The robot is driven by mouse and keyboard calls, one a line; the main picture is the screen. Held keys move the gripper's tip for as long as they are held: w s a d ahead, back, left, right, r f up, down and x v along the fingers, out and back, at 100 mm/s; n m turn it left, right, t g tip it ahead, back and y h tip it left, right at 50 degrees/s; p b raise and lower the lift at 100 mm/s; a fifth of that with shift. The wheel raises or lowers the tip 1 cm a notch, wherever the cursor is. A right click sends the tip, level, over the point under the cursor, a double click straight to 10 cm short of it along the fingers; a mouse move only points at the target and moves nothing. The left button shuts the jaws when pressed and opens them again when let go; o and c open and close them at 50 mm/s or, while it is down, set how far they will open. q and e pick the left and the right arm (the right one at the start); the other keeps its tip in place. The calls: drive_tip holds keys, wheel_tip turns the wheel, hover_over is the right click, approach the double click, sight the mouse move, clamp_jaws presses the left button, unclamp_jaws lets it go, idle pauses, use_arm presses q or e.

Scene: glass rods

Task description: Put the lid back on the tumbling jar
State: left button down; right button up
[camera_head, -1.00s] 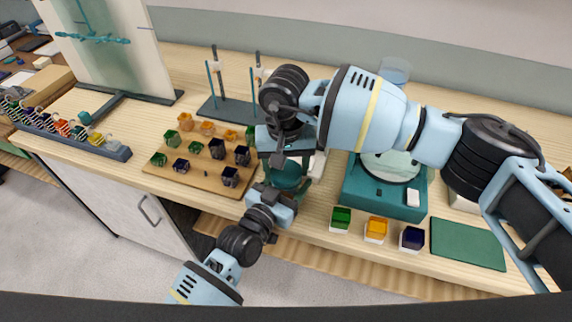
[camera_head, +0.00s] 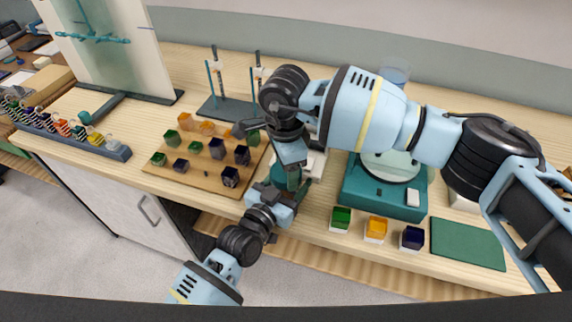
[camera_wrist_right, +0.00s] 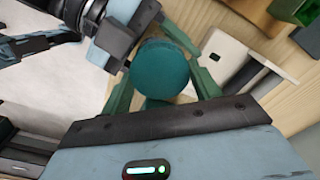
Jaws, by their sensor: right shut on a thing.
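The round teal lid (camera_wrist_right: 160,70) sits between the two green fingers of my right gripper (camera_wrist_right: 162,88), which is shut on it; its flat top faces the wrist camera. In the head view my right gripper (camera_head: 293,178) points down at the bench's front edge and largely hides the lid. A teal part of the tumbling jar (camera_head: 278,178) shows beside it. Whether the lid is seated on the jar cannot be told. My left gripper (camera_head: 272,197) reaches in from below, close against the jar's side; its fingers are hidden. It also shows in the right wrist view (camera_wrist_right: 120,40).
A wooden board (camera_head: 195,178) with several coloured glass pieces lies to the left. A stand (camera_head: 228,108) is behind.

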drive_tip(key=shift+m, duration=0.9)
drive_tip(key=o, duration=1.1)
drive_tip(key=shift+r, duration=0.15)
drive_tip(key=shift+r, duration=2.2)
drive_tip(key=shift+c, duration=0.3)
drive_tip(key=n, duration=0.1)
drive_tip(key=r+n, duration=0.1)
drive_tip(key=n, duration=0.1)
drive_tip(key=shift+r, duration=0.25)
drive_tip(key=n, duration=0.1)
drive_tip(key=r+n, duration=0.1)
drive_tip(key=n, duration=0.1)
drive_tip(key=r+n, duration=0.1)
drive_tip(key=n, duration=0.1)
